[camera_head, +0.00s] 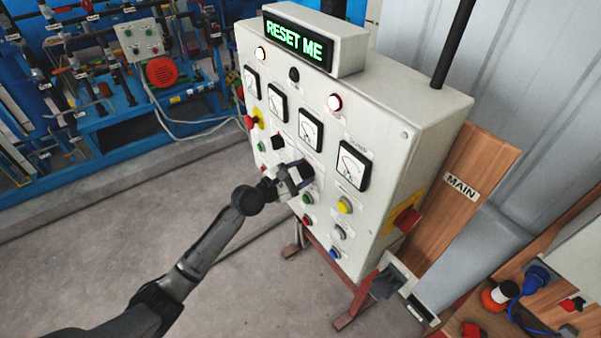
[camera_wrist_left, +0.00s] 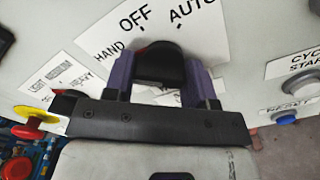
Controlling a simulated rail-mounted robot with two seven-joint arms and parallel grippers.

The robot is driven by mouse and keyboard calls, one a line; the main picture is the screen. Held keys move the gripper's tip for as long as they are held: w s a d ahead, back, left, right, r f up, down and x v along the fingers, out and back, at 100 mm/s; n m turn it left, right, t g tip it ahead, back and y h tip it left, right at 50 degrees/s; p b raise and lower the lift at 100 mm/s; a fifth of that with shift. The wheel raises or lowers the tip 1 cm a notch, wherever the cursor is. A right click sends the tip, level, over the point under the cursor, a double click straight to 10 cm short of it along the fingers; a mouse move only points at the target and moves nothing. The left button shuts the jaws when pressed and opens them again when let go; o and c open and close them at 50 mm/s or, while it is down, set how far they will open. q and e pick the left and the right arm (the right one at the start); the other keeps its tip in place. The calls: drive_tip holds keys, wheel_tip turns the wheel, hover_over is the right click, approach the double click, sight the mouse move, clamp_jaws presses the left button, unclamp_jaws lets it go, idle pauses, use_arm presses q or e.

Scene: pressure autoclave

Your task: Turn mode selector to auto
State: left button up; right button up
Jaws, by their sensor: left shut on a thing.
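The mode selector is a black knob with a red mark (camera_wrist_left: 155,62) below a white label (camera_wrist_left: 135,25) reading HAND, OFF and AUTO in the left wrist view. The red mark is on the knob's upper left, near OFF; its exact setting is hard to tell. My left gripper (camera_wrist_left: 160,82) has its purple fingers on either side of the knob and is shut on it. In the head view, my left gripper (camera_head: 300,178) is at the front of the grey control panel (camera_head: 392,130) and hides most of the knob. My right gripper is not in view.
The panel's display (camera_head: 296,42) reads RESET ME in green. Gauges, lamps and buttons surround my gripper, with a yellow button (camera_head: 345,205) and a blue one (camera_head: 335,253) to its lower right. A red switch (camera_head: 407,219) sits on the panel's side. The floor in front is clear.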

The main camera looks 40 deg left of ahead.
use_arm(q)
drive_tip(key=shift+r, duration=0.1)
drive_tip(key=m, duration=0.5)
drive_tip(key=shift+b, duration=0.4)
drive_tip(key=m, duration=0.5)
drive_tip(key=shift+d+r+b, duration=0.1)
drive_tip(key=shift+r+b, duration=0.05)
drive_tip(key=shift+b, duration=0.25)
drive_tip(key=m, duration=0.5)
drive_tip(key=shift+d+r+m, duration=0.1)
drive_tip(key=shift+m, duration=0.3)
drive_tip(key=m, duration=0.2)
drive_tip(key=shift+m, duration=0.4)
drive_tip(key=shift+d+m, duration=0.1)
drive_tip(key=shift+m, duration=0.7)
